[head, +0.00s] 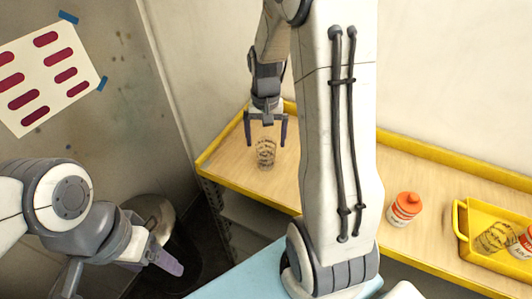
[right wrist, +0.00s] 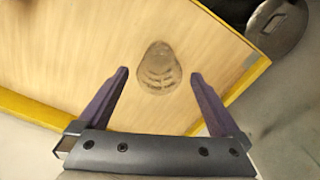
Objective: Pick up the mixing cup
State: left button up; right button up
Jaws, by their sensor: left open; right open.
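The mixing cup (head: 265,153) is clear with dark printed markings and stands on the wooden shelf top, near its left end. My right gripper (head: 266,138) is open above and around the near side of the cup in the head view, fingers pointing down. In the right wrist view the cup (right wrist: 160,68) shows between and beyond the two open purple fingers (right wrist: 158,78), with no visible contact. My left gripper (head: 168,262) is at the lower left, away from the cup; the head view shows it from the side.
The wooden shelf top (head: 230,165) has a raised yellow edge. An orange-capped jar (head: 404,208) stands to the right. A yellow tray (head: 462,220) holds another clear marked cup (head: 496,237) and a jar (head: 524,242). A dark round bin (head: 150,210) stands at the left.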

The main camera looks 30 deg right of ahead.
jog(key=shift+f, duration=1.4)
jog(key=c, duration=1.3)
jog(key=shift+c, duration=0.2)
jog(key=shift+r, duration=0.15)
